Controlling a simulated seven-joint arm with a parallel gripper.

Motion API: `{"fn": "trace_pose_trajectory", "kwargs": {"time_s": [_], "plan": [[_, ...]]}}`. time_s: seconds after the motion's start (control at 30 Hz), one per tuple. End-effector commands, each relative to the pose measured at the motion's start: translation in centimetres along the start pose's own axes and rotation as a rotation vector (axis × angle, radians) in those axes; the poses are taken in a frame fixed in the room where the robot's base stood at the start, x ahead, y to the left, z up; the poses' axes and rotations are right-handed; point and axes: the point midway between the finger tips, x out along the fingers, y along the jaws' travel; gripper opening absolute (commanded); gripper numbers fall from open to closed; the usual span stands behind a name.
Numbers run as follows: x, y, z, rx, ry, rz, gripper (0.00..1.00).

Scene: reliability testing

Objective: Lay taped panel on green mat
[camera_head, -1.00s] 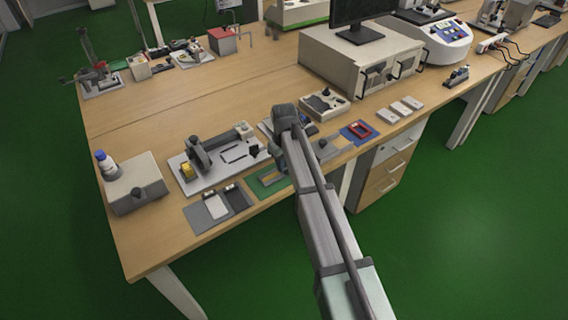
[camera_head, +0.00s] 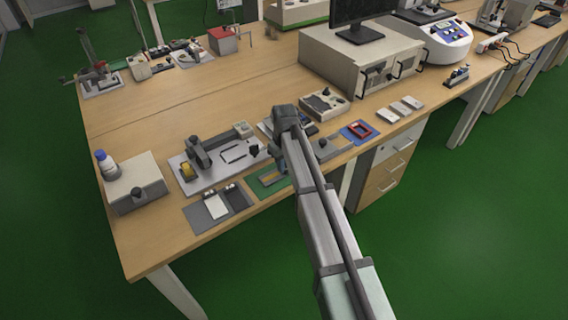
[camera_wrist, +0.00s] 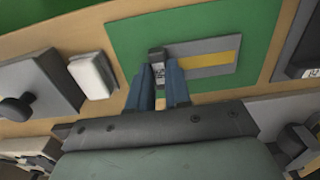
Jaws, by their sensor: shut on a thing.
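The taped panel is a flat grey plate (camera_wrist: 215,50) with a yellow tape strip (camera_wrist: 210,61) along it. In the wrist view it lies over the green mat (camera_wrist: 130,38), inside the mat's outline; I cannot tell whether it touches the mat. My gripper (camera_wrist: 158,72) has its two blue-grey fingers shut at the panel's left end, around a small grey block with a printed label. In the head view the green mat (camera_head: 259,187) is at the table's front edge, and my arm hides the gripper and part of the mat.
A grey tray (camera_head: 236,199) with a white card is left of the mat. A grey fixture plate (camera_head: 215,175) with a dark lever stands behind it. A blue mat with a red frame (camera_head: 360,130) is to the right. A white block (camera_wrist: 92,75) is close to the gripper.

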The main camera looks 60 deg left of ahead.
Motion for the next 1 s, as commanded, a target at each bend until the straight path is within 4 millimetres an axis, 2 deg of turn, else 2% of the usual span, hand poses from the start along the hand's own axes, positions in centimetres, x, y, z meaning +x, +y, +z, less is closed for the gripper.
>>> {"fn": "trace_pose_trajectory", "kwargs": {"time_s": [0.43,0.47,0.77,1.0], "plan": [[0.23,0.0,0.0,0.0,0.0,0.0,0.0],[0.23,0.0,0.0,0.0,0.0,0.0,0.19],[0.22,0.0,0.0,0.0,0.0,0.0,0.48],[0.22,0.0,0.0,0.0,0.0,0.0,0.48]]}}
